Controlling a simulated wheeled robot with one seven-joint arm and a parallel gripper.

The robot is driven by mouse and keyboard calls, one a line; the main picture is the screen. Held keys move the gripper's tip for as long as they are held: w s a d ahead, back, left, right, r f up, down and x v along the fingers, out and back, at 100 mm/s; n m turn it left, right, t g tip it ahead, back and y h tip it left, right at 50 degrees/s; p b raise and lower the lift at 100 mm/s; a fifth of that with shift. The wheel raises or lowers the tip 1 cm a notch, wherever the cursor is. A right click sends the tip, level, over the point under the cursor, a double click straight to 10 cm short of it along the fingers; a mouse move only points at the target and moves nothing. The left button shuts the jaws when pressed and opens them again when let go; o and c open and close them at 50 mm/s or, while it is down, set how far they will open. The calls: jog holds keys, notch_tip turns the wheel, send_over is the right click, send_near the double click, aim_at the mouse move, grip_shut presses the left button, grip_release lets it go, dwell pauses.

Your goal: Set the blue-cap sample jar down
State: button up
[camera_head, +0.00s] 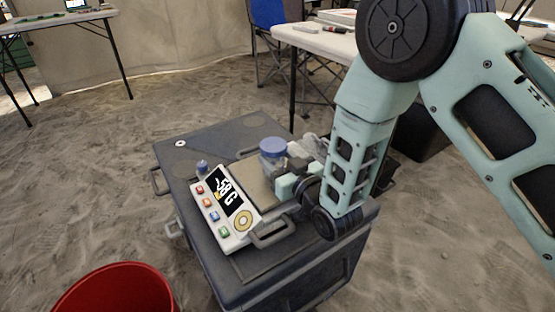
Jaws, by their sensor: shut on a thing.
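The blue-cap sample jar (272,153) is a clear jar with a wide blue lid, upright over the scale. My gripper (287,172) is shut on it from the right, with its fingers partly hidden behind the jar and my wrist. The scale (259,192) has a tan weighing plate and a white control panel whose display seems to read "-58 G". The jar's base is close to the plate's far edge; I cannot tell whether it touches.
The scale sits on a dark grey case (185,158) with side handles. A small blue-topped object (202,167) stands beside the panel. A red bucket (118,290) is at the lower left on sandy ground. A table (315,40) and blue chair (268,14) stand behind.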

jog(key=o, duration=1)
jog(key=shift+f, duration=0.1)
jog(key=shift+r, duration=0.25)
jog(key=s+d+r+g+h, duration=0.3)
jog(key=s+d+g, duration=0.2)
jog(key=s, duration=0.5)
jog(key=s+d+r+g+h+p, duration=0.1)
jog(key=s+d+r+g+h, duration=0.2)
jog(key=s, duration=0.7)
jog(key=s+d+r+g+h+p, duration=0.1)
jog(key=s+d+r+g+h, duration=0.2)
jog(key=s+d+g, duration=0.4)
jog(key=shift+s+d+r+n, duration=0.1)
jog(key=shift+s+r+n, duration=0.2)
jog(key=shift+s, duration=0.7)
jog(key=shift+s+r+n, duration=0.1)
jog(key=shift+s+r, duration=0.25)
jog(key=shift+s, duration=0.6)
